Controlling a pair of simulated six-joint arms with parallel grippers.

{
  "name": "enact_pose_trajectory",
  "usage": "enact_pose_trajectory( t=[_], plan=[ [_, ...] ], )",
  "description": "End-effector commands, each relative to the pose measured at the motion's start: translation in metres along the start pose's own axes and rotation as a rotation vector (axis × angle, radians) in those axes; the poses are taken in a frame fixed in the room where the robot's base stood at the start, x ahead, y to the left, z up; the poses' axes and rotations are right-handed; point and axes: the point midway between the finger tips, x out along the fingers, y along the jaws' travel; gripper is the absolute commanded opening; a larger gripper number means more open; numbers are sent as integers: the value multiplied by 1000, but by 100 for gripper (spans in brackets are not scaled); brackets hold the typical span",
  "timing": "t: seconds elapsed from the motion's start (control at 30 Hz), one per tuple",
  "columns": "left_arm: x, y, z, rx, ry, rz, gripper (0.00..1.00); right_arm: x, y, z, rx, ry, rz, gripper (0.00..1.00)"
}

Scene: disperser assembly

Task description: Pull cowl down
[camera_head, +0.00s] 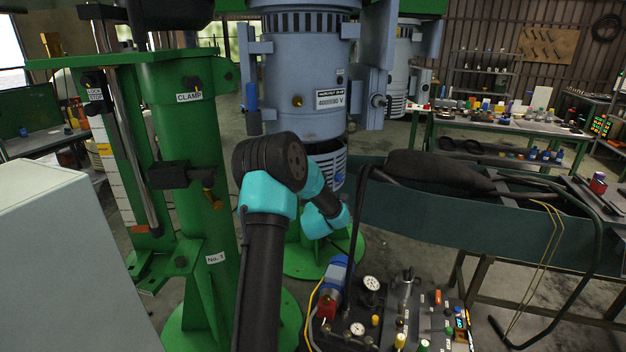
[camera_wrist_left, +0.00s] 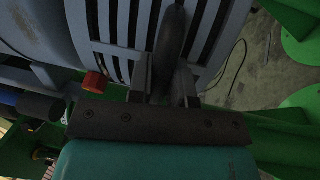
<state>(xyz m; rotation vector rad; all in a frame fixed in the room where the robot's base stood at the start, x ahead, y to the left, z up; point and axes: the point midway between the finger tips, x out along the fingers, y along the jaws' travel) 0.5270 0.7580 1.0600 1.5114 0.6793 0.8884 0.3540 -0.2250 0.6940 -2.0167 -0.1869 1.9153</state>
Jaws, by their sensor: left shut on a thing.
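The grey-blue slotted cowl (camera_head: 329,166) shows in the head view just under the large blue motor housing (camera_head: 306,60), partly hidden by my arm. In the left wrist view the cowl's vertical slots (camera_wrist_left: 120,35) fill the upper part, and a dark curved handle (camera_wrist_left: 172,42) stands out from it. My left gripper (camera_wrist_left: 166,82) has its two fingers on either side of the handle and is shut on it. In the head view the left gripper is hidden behind my arm's joints. My right gripper is in neither view.
A green clamp column (camera_head: 190,130) stands left of the cowl. A control panel (camera_head: 385,325) with gauges and knobs lies below right. A dark green trough (camera_head: 420,215) runs to the right, with a dark hose beside it. A red knob (camera_wrist_left: 95,82) is left of the gripper.

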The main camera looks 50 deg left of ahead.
Motion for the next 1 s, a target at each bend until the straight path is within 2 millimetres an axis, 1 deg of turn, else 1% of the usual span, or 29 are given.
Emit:
enact_pose_trajectory(
  t=[0.03, 0.27, 0.3, 0.53, 0.83, 1.0],
  plan=[
    [-1, -5, 0, 1, -1, -8, 0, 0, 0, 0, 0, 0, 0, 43],
    [-2, -7, 0, 1, -1, -14, 0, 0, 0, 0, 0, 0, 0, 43],
    [-2, -7, 0, 1, -1, -14, 22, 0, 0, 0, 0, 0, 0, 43],
    [-2, -6, 0, 0, -1, -12, 44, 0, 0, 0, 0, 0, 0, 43],
    [-3, -4, 0, 0, -1, -8, 44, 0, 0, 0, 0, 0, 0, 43],
    [-14, -3, 0, 0, -1, -7, 44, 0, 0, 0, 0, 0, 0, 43]
  ],
)
